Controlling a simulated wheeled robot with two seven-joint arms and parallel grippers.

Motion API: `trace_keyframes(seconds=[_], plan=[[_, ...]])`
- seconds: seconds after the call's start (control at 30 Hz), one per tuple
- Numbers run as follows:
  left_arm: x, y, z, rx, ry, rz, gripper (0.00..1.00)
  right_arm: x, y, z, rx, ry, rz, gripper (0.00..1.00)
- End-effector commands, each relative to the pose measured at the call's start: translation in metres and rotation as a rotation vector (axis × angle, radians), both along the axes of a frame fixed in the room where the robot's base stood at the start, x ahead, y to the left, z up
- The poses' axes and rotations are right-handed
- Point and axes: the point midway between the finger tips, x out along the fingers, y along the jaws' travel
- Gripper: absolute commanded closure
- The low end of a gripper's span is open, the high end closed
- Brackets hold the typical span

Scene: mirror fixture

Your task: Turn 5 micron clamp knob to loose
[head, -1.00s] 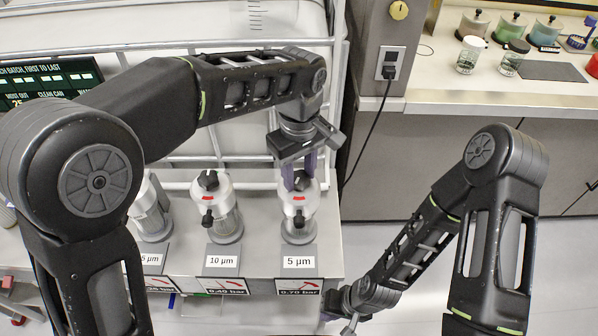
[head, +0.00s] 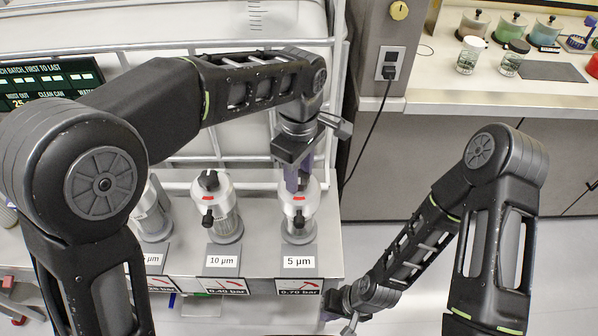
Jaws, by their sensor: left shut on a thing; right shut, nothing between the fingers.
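The 5 micron housing (head: 299,218) is a metal canister with a red mark and a small black handle on its front, at the right end of the steel bench. A "5 µm" label (head: 298,262) stands in front of it. My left gripper (head: 297,184) points down over the housing's top and is shut on the black clamp knob there. The gripper's fingers mostly hide that knob, so its angle cannot be read. My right gripper (head: 350,328) is shut and empty, low in the picture near the bench's front right corner, partly cut off by the lower edge.
The 10 µm housing (head: 222,212), with its black top knob in view, stands to the left, and another housing (head: 152,215) is beyond it. Pressure gauge plates line the bench front. A white rail frame stands behind. A counter (head: 480,102) with jars is at the back right.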

Motion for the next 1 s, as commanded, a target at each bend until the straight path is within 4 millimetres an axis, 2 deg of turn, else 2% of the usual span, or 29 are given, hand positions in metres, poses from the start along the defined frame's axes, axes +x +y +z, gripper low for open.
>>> trace_keyframes(seconds=[0.03, 0.07, 0.3, 0.67, 0.77, 1.0], plan=[[0.000, 0.000, 0.001, -0.002, -0.001, 0.003, 1.00, 0.000, 0.000, 0.000, 0.000, 0.000, 0.000, 1.00], [0.000, 0.000, 0.001, -0.002, -0.001, 0.003, 0.62, 0.000, 0.000, 0.000, 0.000, 0.000, 0.000, 1.00], [0.000, 0.000, 0.000, -0.001, 0.000, 0.001, 0.43, 0.000, 0.000, 0.000, 0.000, 0.000, 0.000, 1.00], [0.000, 0.000, 0.004, -0.002, -0.001, 0.000, 0.42, 0.000, 0.000, -0.001, 0.000, 0.000, 0.000, 1.00], [0.001, -0.001, 0.013, -0.003, -0.002, 0.000, 0.42, 0.000, 0.000, -0.002, 0.000, 0.000, 0.000, 1.00], [0.001, -0.001, 0.052, -0.004, -0.004, 0.000, 0.42, 0.001, 0.000, -0.005, 0.002, -0.003, 0.000, 1.00]])
